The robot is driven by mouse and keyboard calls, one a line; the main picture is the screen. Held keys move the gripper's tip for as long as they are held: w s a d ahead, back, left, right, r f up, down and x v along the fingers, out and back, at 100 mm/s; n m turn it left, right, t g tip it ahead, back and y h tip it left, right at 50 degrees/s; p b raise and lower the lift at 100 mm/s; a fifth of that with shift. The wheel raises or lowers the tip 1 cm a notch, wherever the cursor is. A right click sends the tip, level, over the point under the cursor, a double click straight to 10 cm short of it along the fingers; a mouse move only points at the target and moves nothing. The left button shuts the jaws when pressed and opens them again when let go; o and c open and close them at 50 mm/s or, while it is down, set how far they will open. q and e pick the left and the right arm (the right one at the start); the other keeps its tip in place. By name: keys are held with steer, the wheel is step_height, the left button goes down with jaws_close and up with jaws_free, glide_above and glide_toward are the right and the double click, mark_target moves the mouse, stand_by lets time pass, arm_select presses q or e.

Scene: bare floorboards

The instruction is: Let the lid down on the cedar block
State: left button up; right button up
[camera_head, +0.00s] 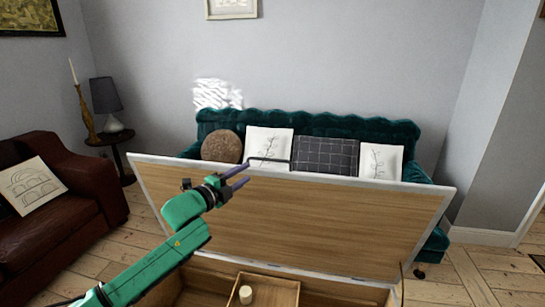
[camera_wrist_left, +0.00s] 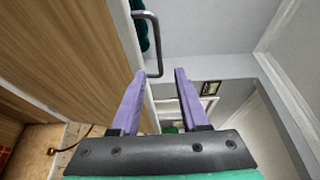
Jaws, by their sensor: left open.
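The lid (camera_head: 330,222) stands raised, its wood-grained inner face toward me and a pale rim around it. A dark metal handle (camera_head: 270,161) sits at its top edge; it also shows in the left wrist view (camera_wrist_left: 154,35). A small pale block (camera_head: 246,294), the only block I see, is in a wooden tray (camera_head: 284,288) inside the chest below. My left gripper (camera_head: 246,175) is open and empty in front of the lid's upper left part, near the handle. In the left wrist view its purple fingertips (camera_wrist_left: 160,72) are apart, and the handle's near end shows between them.
A green sofa (camera_head: 310,122) with several cushions stands behind the lid. A brown leather sofa (camera_head: 60,215) is at the left, with a side table (camera_head: 118,140) and lamp (camera_head: 106,95) behind it. Bare floorboards (camera_head: 470,270) are clear at the right.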

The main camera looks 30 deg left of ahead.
mark_target(268, 160)
arm_select(q)
steer(key=w+p, duration=0.1)
steer(key=w, duration=0.3)
steer(key=w+d+p, duration=0.1)
steer(key=w, duration=0.3)
steer(key=w+d, duration=0.1)
steer(key=w, duration=0.3)
steer(key=shift+w+f+p, duration=0.15)
steer(key=shift+p, duration=0.25)
steer(key=shift+w+f, duration=0.1)
steer(key=shift+w, duration=0.4)
steer(key=shift+s, duration=0.15)
jaws_close()
arm_select(e)
step_height(268, 160, up, 3)
steer(key=shift+w, duration=0.1)
steer(key=shift+a, duration=0.1)
